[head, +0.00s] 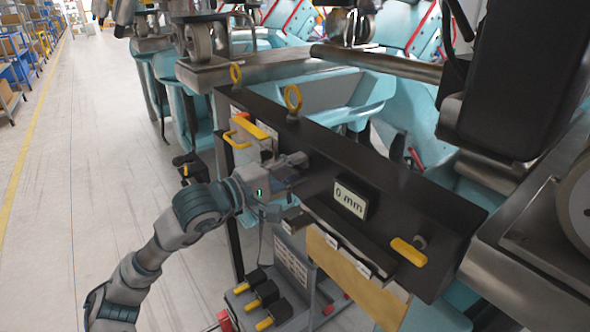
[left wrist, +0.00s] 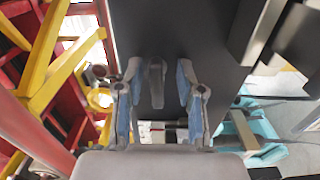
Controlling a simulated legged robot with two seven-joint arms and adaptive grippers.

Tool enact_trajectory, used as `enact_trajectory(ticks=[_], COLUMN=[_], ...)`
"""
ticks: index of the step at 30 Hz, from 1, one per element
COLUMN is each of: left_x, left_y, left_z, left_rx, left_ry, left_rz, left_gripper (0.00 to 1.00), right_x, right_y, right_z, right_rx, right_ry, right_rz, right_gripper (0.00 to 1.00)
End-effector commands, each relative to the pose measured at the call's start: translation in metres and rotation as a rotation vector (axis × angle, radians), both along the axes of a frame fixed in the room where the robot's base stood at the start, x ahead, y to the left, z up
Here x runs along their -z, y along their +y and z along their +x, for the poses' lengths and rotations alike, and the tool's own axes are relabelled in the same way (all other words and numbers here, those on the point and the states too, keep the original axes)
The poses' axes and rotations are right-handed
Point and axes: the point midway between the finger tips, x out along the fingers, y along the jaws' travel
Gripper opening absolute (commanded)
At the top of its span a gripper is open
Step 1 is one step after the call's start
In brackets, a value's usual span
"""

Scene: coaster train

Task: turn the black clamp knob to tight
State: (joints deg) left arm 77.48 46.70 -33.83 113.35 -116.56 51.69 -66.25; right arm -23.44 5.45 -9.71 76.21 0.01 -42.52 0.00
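My left gripper (head: 298,168) is up against the front of the dark panel (head: 375,205), left of the white "0 mm" sign. In the left wrist view the left gripper (left wrist: 157,78) is open, with blue pads on both fingers. A dark grey upright piece (left wrist: 156,85), perhaps the clamp knob, stands between the fingers in front of the dark face. Gaps show on both sides of it, and I see no grip on it. In the head view the gripper hides this spot, so no black knob can be made out there. The right gripper is not in view.
The "0 mm" sign (head: 350,199) and a yellow-ended handle (head: 408,252) are on the panel to the right. Yellow eye bolts (head: 293,99) stand on its top edge. Below is a grey box with black and yellow levers (head: 263,293). Open floor (head: 95,150) lies left.

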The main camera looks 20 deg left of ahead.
Motion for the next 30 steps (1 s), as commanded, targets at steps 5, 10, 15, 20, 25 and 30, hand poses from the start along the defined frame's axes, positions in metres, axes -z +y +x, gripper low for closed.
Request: enact_trajectory(ticks=[5, 10, 15, 20, 25, 30], left_x=[0.0, 0.001, 0.003, 0.004, 0.003, 0.003], left_y=[0.013, 0.037, 0.058, 0.071, 0.073, 0.073], left_z=[-0.013, -0.042, -0.069, -0.084, -0.089, -0.09], left_rx=[-0.003, -0.005, -0.004, -0.003, 0.0, 0.0], left_ry=[-0.001, 0.001, 0.003, 0.006, 0.004, 0.004], left_rz=[0.0, 0.002, 0.002, 0.001, 0.002, 0.001], left_gripper=[0.38, 0.38, 0.38, 0.38, 0.38, 0.38], right_x=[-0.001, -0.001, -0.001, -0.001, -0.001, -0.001], right_y=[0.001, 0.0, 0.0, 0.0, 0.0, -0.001], right_z=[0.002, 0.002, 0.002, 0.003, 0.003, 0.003], right_rx=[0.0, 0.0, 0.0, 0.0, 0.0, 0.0], right_ry=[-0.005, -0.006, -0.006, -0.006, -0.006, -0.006], right_rz=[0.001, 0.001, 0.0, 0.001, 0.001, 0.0], right_gripper=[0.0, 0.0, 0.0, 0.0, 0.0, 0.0])
